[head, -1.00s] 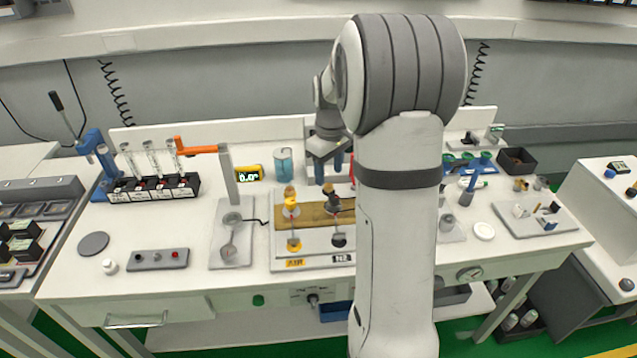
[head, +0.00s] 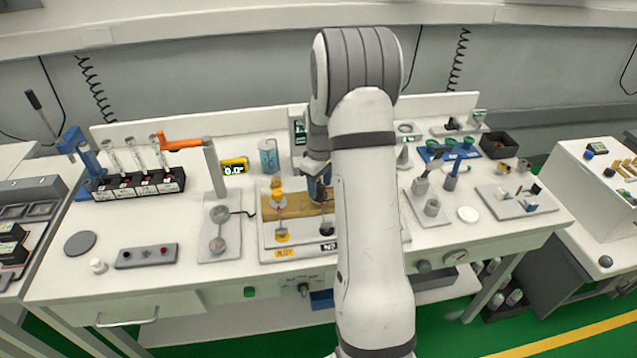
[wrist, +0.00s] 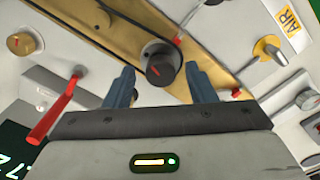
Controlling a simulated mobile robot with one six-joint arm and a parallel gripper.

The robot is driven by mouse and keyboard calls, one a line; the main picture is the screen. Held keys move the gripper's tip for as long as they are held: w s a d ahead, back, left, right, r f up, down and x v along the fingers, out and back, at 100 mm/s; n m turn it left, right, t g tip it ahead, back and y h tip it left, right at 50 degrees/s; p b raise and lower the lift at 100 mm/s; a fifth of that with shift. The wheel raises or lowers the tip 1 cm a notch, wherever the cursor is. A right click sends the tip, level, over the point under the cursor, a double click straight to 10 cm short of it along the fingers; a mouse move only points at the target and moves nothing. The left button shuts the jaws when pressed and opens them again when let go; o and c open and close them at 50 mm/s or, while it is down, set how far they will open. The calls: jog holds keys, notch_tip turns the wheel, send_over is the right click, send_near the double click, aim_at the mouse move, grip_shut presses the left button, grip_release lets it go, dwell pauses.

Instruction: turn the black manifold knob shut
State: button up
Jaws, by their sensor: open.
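The black manifold knob (wrist: 160,65) shows in the wrist view on a brass-coloured manifold bar (wrist: 108,28), with a red mark on its face. My gripper (wrist: 160,86) is open, with one blue finger on each side of the knob and a gap to each. I cannot tell how deep the fingertips reach. In the head view my blue fingers (head: 319,188) are low over the manifold bar (head: 300,207), and my arm and gripper hide most of the knob.
A yellow fitting (wrist: 268,47) by an AIR label, a red lever (wrist: 57,108) and a brass knob (wrist: 22,43) surround the gripper in the wrist view. An orange-handled post (head: 213,168) stands left.

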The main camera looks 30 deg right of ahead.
jog(key=shift+a, duration=0.1)
jog(key=c, duration=1)
jog(key=shift+o, duration=0.2)
jog(key=shift+m, duration=0.4)
jog(key=shift+m+b, duration=0.8)
jog(key=shift+m, duration=0.2)
jog(key=m+b, duration=0.1)
jog(key=m, duration=0.3)
jog(key=shift+m+b, duration=0.3)
jog(key=shift+b, duration=0.05)
jog(key=m+b, duration=0.1)
jog(key=m, duration=0.3)
jog(key=shift+r+m+b, duration=0.1)
jog(key=shift+m+b, duration=0.3)
jog(key=shift+m, duration=1.7)
